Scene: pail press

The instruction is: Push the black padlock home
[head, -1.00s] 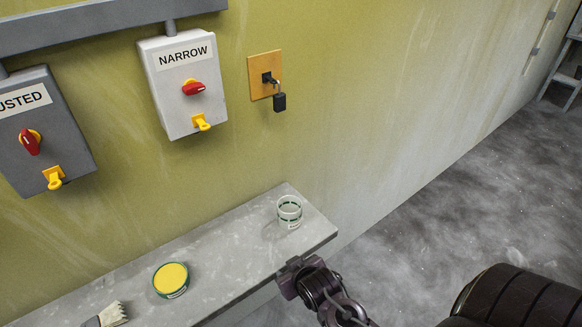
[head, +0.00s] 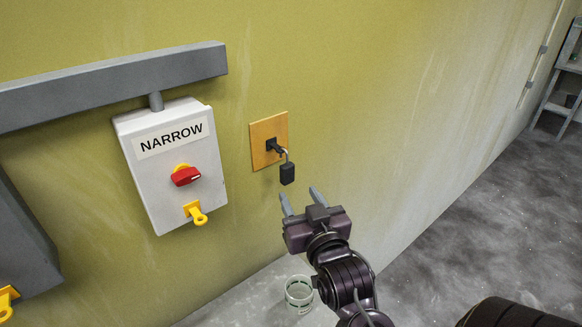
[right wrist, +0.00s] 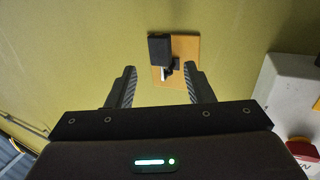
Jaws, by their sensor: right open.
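The black padlock (head: 287,173) hangs by its shackle from a black hook or hasp (head: 273,147) on an orange-yellow wall plate (head: 264,131). My right gripper (head: 301,199) is open and empty, just below the padlock and apart from it in the head view. In the right wrist view, the padlock (right wrist: 159,48) shows beyond and between the two open fingers (right wrist: 160,86), with its shackle partly visible against the plate (right wrist: 184,49). Whether the shackle is fully closed is too small to tell. My left gripper is not in view.
A white switch box labelled NARROW (head: 174,165), with a red knob and yellow tab, is left of the plate. A grey box (head: 20,240) is farther left. A glass-like cup (head: 299,292) stands on the grey ledge (head: 235,303) below. The wall right of the plate is clear.

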